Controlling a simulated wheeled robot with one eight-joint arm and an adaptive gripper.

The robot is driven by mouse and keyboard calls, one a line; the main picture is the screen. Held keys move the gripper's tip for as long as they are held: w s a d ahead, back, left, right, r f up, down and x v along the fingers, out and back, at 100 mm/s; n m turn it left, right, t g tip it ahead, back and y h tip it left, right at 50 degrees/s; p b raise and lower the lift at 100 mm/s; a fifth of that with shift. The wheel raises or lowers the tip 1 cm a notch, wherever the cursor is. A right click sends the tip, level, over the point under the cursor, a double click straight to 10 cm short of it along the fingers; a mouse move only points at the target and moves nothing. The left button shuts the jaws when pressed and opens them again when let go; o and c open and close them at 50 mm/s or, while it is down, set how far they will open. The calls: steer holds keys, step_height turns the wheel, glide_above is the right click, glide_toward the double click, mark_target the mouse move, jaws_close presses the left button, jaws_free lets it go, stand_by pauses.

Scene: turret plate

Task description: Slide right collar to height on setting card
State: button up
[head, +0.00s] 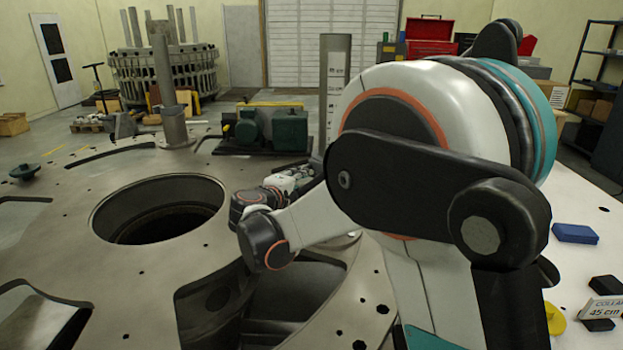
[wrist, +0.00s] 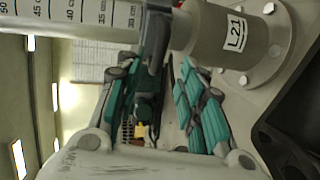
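The right post (head: 335,85) stands upright behind my arm in the head view. In the wrist view the scaled post (wrist: 70,14) lies sideways across the top, with marks from 30 to 50 cm. A dark band, seemingly the collar (wrist: 155,42), crosses it just below the 30 mark, beside the wider base sleeve (wrist: 215,32) labelled L21. My gripper (wrist: 161,65) is open, its teal fingers spread on either side of the dark part. I cannot tell whether either finger touches it. The setting card (head: 604,308) reads "COLLAR 45 cm".
The turret plate (head: 60,210) has a large round hole (head: 160,208) and a cut-out (head: 260,300). A second post (head: 166,80) stands at left. Green motors (head: 270,130) sit behind. A blue block (head: 575,233) and a yellow piece (head: 554,319) lie at right.

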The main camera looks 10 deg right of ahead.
steer(key=b+x, duration=0.2)
steer(key=x, duration=0.7)
steer(key=shift+w+d+f, duration=0.1)
steer(key=shift+w, duration=0.1)
jaws_close()
